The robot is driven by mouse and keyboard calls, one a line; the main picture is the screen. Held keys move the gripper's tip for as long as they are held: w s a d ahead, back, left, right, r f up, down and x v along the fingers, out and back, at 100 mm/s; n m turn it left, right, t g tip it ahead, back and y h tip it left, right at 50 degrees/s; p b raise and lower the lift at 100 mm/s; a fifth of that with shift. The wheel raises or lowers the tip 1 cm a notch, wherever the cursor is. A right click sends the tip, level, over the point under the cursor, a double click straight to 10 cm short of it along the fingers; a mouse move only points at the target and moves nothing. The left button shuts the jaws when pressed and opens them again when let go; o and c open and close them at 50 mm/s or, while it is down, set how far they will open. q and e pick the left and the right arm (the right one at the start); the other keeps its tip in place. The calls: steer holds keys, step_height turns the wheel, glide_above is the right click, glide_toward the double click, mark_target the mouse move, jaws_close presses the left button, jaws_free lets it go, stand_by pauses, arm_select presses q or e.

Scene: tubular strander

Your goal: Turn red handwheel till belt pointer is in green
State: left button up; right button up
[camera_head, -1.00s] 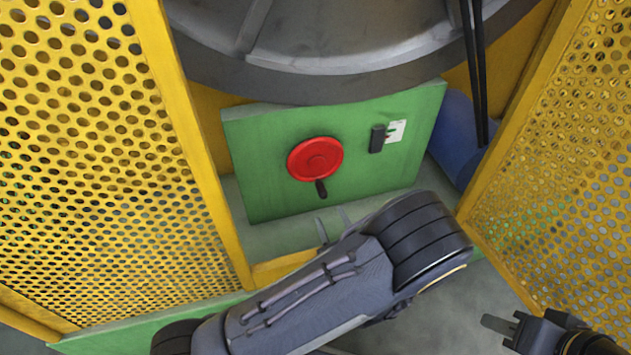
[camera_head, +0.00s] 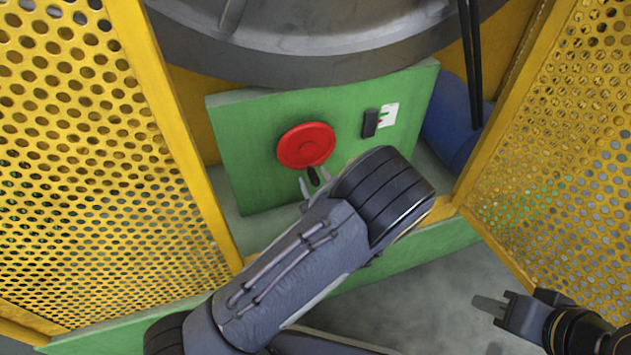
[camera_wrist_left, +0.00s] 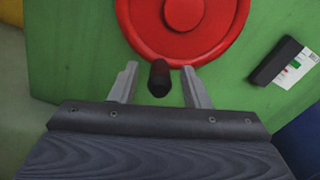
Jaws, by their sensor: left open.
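The red handwheel (camera_head: 306,146) is mounted on a green panel (camera_head: 245,150); it also shows in the left wrist view (camera_wrist_left: 183,22). Its black handle (camera_head: 313,176) points down from the rim and shows in the left wrist view (camera_wrist_left: 159,78). My left gripper (camera_head: 315,182) is open, its fingers one on each side of the handle, with gaps visible in the wrist view (camera_wrist_left: 160,85). The belt gauge (camera_head: 387,117) is a white plate with red and green marks beside a black block (camera_head: 370,123); the pointer's exact reading is too small to tell. My right gripper (camera_head: 490,306) is at lower right, away from the panel.
Yellow perforated guard doors stand at left (camera_head: 90,150) and right (camera_head: 550,150). A large grey drum (camera_head: 300,40) hangs above the panel. A blue cylinder (camera_head: 455,125) and dark belts (camera_head: 470,60) are right of the panel.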

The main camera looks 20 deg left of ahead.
mark_target(285, 162)
arm_select(q)
jaws_close()
steer(key=shift+s, duration=0.1)
steer(key=shift+s+a+r+m+p, duration=0.15)
steer(key=shift+a+m+p, duration=0.15)
steer(key=shift+m+p, duration=0.3)
steer(key=shift+s+a+r+m+p, duration=0.15)
steer(key=shift+a+m+p, duration=0.1)
steer(key=shift+m+p, duration=0.35)
steer(key=a+m+p, duration=0.1)
steer(key=m+p, duration=0.1)
steer(key=s+a+r+m+p, duration=0.1)
steer(key=m+p, duration=0.1)
steer(key=p, duration=0.1)
steer(key=s+m+p, duration=0.1)
steer(key=m+p, duration=0.1)
steer(key=m, duration=0.1)
steer(key=shift+a+r, duration=0.4)
steer(key=m+p, duration=0.1)
steer(key=r+m+p, duration=0.1)
steer(key=m+p, duration=0.1)
steer(key=a+m+p, duration=0.1)
steer(key=shift+s+r, duration=0.25)
steer(key=shift+s, duration=0.05)
steer(key=shift+m, duration=0.3)
jaws_free()
